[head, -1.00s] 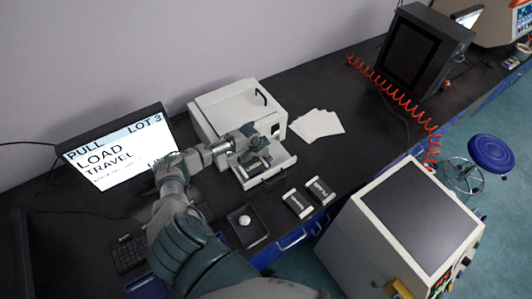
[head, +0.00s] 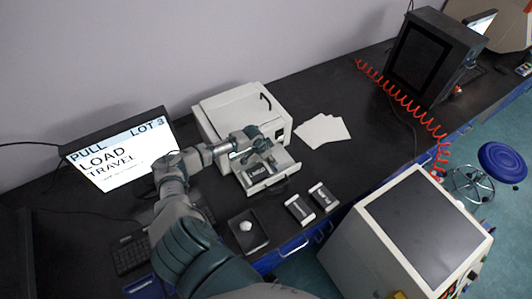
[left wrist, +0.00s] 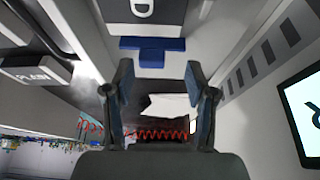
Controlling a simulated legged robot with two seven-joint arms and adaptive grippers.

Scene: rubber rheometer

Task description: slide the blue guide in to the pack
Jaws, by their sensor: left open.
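The blue guide (left wrist: 152,45) shows in the left wrist view as a flat bar with a short tab, against the pale tray floor. It lies just beyond my fingertips, and its tab points between them. A grey block with a light ring-shaped mark, probably the pack (left wrist: 142,10), stands past the guide, with a narrow pale strip between them. My left gripper (left wrist: 159,78) is open and empty. In the head view, my left gripper (head: 262,156) is over the pulled-out tray (head: 274,184) and hides the guide. My right gripper is out of view.
The white printer-like box (head: 238,108) stands behind the tray. Two labelled packs, left (head: 300,209) and right (head: 323,196), lie in front. A dark dish (head: 246,238) with a white knob, a monitor (head: 122,150) and loose sheets (head: 322,130) are around it.

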